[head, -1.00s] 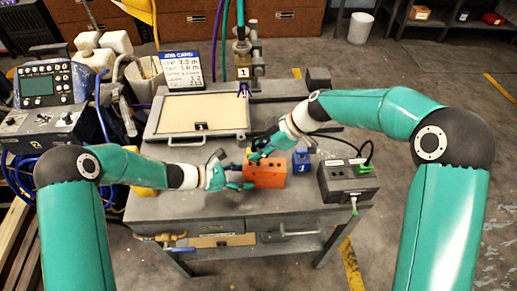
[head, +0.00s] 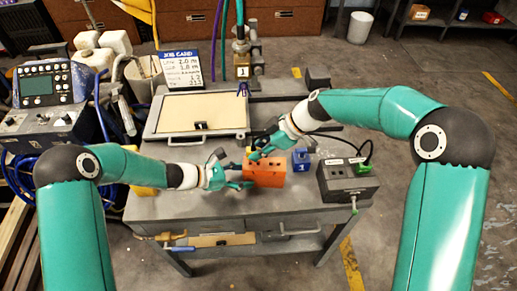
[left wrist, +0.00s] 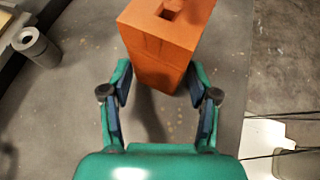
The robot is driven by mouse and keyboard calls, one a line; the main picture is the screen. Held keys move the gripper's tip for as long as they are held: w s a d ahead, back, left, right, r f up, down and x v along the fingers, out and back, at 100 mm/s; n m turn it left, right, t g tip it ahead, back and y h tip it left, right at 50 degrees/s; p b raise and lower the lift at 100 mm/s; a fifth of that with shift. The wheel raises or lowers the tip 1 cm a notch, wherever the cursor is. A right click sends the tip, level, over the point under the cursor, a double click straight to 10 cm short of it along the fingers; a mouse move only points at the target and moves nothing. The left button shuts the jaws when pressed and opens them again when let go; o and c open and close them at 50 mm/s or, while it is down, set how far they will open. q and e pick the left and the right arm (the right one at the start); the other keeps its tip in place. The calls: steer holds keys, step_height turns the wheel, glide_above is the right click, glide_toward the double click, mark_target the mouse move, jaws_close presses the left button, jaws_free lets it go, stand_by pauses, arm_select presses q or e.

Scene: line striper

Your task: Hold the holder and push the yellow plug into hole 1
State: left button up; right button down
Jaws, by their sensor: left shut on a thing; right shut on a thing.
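The holder is an orange block (head: 265,173) with dark holes in its top, on the grey bench. In the left wrist view the block (left wrist: 165,50) stands between my left fingers, with a square hole at its upper end. My left gripper (head: 238,181) is shut on the holder from its left side. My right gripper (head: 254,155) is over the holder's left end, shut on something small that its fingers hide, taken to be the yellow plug. I cannot see whether it is in a hole, and hole 1's mark is not readable.
A blue block (head: 301,161) stands just right of the holder, and a dark box with cables (head: 348,184) is farther right. A framed panel (head: 200,121) lies behind. A yellow object (head: 146,178) is partly hidden behind my left arm. The bench front is clear.

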steer(key=shift+f, duration=1.3)
stand_by(0.8)
steer(key=c, duration=0.6)
jaws_free()
steer(key=shift+v, duration=3.5)
arm_select(q)
steer(key=o, duration=0.9)
